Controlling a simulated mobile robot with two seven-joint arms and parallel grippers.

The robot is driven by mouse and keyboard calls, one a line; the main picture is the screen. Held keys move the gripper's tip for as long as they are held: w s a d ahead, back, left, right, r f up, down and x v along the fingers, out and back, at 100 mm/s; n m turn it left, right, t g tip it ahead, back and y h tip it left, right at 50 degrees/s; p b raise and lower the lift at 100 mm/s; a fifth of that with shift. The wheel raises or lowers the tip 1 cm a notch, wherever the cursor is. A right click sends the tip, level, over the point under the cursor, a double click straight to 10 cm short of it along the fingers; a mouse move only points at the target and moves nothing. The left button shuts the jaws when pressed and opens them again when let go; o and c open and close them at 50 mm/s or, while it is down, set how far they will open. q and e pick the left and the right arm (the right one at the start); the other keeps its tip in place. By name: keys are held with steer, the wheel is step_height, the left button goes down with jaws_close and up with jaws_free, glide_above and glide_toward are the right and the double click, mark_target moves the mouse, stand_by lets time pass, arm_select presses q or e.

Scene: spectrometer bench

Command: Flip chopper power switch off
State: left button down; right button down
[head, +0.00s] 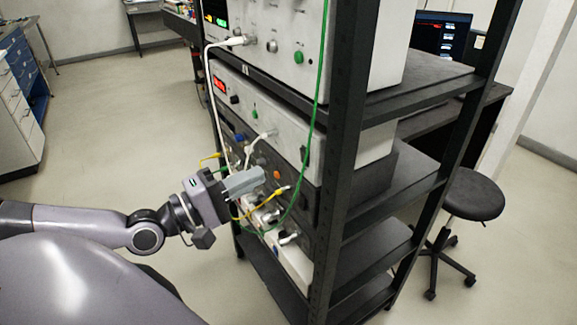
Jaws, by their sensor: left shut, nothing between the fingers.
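My left gripper (258,179) comes in from the left and is shut and empty. Its fingertips are in front of the lower instruments in the rack, among the cables; I cannot tell whether they touch a panel. A white instrument (290,128) with a red display sits on the shelf above the gripper. My right gripper is not in view.
The black rack (344,150) has a front post right of the gripper. A green cable (317,95), white cable (207,75) and yellow cable (262,211) hang across the fronts. A stool (473,195) stands at the right. Open floor (110,120) lies left of the rack.

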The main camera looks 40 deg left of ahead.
mark_target(302, 153)
arm_select(q)
steer(key=shift+b+x, duration=1.35)
steer(key=shift+x, duration=2.05)
steer(key=shift+p+x, duration=0.3)
steer(key=shift+x, duration=0.5)
steer(key=shift+a, duration=0.15)
